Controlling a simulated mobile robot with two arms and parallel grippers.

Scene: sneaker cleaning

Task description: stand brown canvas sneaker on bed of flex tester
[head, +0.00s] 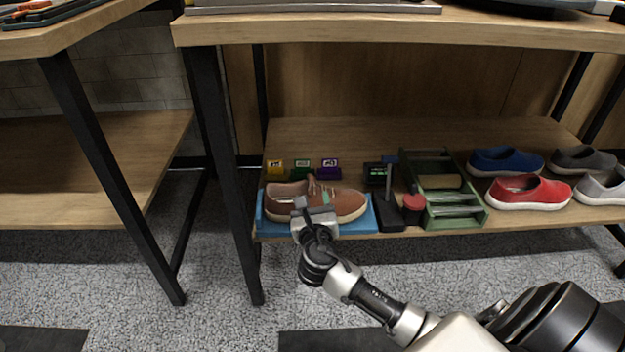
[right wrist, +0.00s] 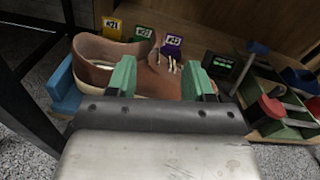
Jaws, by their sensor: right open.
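The brown canvas sneaker (head: 345,204) has a pale sole and lies lengthwise on a blue tray (head: 358,226) on the lower shelf, toe to the right. It also shows in the right wrist view (right wrist: 99,50). My right gripper (head: 314,203) is open at the sneaker's near side, its green fingertips spread across the middle of the shoe in the right wrist view (right wrist: 159,76). I cannot tell whether they touch it. A green frame with a tan roller (head: 440,182) stands to the right; I cannot tell whether this is the flex tester. My left gripper is not in view.
Yellow (head: 275,167), green (head: 302,169) and purple (head: 329,169) tags stand behind the sneaker. A black stand with a post (head: 389,211) and a red knob (head: 414,202) are close right. Blue, red and grey shoes sit farther right. The tabletop (head: 400,29) overhangs the shelf.

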